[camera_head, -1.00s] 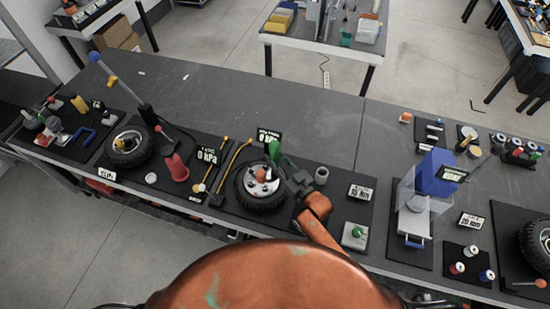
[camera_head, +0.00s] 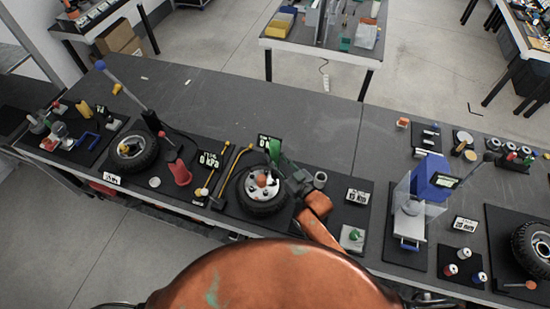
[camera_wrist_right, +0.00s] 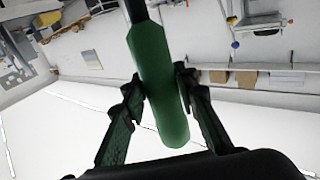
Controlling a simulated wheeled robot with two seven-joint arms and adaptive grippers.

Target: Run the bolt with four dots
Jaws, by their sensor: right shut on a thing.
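My right gripper (camera_head: 281,162) is shut on a green-handled tool (camera_head: 273,150). In the right wrist view the fingers (camera_wrist_right: 160,82) press on both sides of the green handle (camera_wrist_right: 160,95), and a dark shaft runs on from it. In the head view the tool stands over the right side of a wheel (camera_head: 262,205) with a black tyre and a silver hub, lying flat on a dark mat. An orange-brown knob (camera_head: 262,181) sits at the hub's middle. The bolts are too small for their dots to be read, and the tool's tip is hidden. My left gripper is not in view.
A display (camera_head: 357,196) and a small plate with a green knob (camera_head: 352,237) lie right of the wheel. A grey cup (camera_head: 320,179) stands beside the gripper. Yellow-ended tools (camera_head: 228,165) lie left. The table's back is clear.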

